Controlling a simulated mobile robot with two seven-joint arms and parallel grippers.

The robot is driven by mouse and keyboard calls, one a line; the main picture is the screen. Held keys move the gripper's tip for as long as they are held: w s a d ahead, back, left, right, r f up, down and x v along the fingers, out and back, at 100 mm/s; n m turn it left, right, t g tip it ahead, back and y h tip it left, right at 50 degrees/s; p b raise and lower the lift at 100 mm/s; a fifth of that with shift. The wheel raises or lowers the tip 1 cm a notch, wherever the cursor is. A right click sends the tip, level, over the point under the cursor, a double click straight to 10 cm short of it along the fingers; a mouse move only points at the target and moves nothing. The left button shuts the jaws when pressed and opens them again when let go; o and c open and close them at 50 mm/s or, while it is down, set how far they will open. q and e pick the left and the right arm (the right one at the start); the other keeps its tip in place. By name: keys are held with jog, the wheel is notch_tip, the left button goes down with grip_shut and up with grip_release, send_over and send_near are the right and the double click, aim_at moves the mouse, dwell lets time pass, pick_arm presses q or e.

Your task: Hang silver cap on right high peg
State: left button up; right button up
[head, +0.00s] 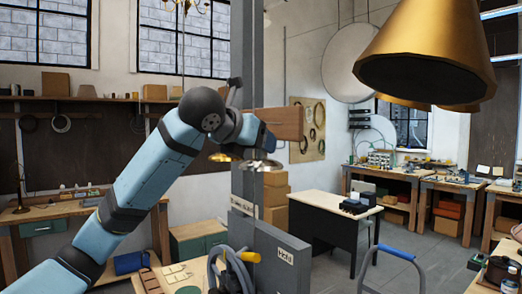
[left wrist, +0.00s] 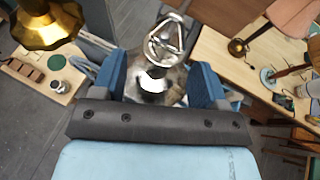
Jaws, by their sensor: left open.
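The silver cap (left wrist: 153,84), shiny with a wire loop at its top, is between the two fingers of my left gripper (left wrist: 160,82) in the left wrist view. The fingers are open, one on each side of the cap. My right gripper is out of view.
A grey column (head: 244,60) carries the board. A large golden shade (head: 425,45) hangs at upper right. Below are a grey panel (head: 268,250) and a coiled cable with a yellow grip (head: 238,255). A black-fronted desk (head: 335,222) stands behind.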

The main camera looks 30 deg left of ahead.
pick_arm(q)
jog(key=b+v, duration=0.1)
jog(key=v, duration=1)
jog(key=shift+b, duration=0.35)
jog(key=shift+w, duration=0.1)
dwell(0.9)
